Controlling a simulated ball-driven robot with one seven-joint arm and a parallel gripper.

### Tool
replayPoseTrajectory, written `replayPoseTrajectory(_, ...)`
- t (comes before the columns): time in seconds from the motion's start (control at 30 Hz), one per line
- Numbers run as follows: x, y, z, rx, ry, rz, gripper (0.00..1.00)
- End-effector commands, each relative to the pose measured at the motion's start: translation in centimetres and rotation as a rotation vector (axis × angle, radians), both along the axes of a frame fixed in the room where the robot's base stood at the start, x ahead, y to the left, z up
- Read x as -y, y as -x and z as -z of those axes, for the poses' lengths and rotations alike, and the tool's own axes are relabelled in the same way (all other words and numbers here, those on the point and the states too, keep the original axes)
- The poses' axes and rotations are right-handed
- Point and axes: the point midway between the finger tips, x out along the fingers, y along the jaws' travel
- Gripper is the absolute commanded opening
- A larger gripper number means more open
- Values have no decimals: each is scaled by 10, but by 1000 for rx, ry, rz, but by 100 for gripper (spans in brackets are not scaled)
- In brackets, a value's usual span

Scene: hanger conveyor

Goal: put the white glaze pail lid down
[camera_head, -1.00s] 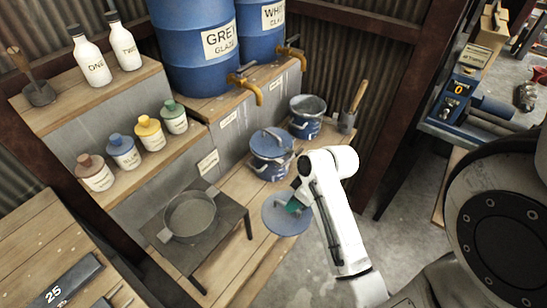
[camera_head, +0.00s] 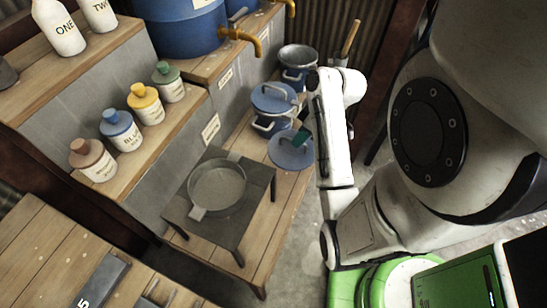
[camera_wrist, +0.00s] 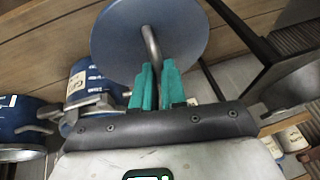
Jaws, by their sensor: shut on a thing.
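The white glaze pail lid is a flat blue-grey disc (camera_head: 285,153) with a bent metal handle. My gripper (camera_head: 299,138) is shut on that handle and holds the lid in front of the blue pails. In the wrist view the green fingertips (camera_wrist: 157,78) pinch the handle, and the lid (camera_wrist: 120,30) fills the top middle. An open, lidless blue pail (camera_head: 293,73) stands at the back. A second blue pail (camera_head: 268,124) nearer to me has its own lid (camera_head: 265,97) on. I cannot tell how high the held lid is above the wooden bench.
A dark stand (camera_head: 240,240) with a round metal sieve or pan (camera_head: 218,184) is left of the lid. Bare wooden bench (camera_head: 262,235) shows right of the stand. Several labelled bottles (camera_head: 124,137) line a shelf at left.

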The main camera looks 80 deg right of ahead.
Motion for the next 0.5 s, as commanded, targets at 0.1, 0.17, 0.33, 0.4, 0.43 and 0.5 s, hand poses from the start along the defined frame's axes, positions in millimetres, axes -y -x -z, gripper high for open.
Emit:
replayPoseTrajectory(0.1,-2,-22,18,1,3,-3,0)
replayPoseTrajectory(0.17,-3,-32,22,0,3,-3,0)
replayPoseTrajectory(0.33,-6,-55,44,-1,-3,1,0)
replayPoseTrajectory(0.4,-6,-62,53,-2,-1,1,0)
replayPoseTrajectory(0.43,-7,-64,55,-2,-1,1,0)
replayPoseTrajectory(0.5,-6,-68,60,0,-1,2,0)
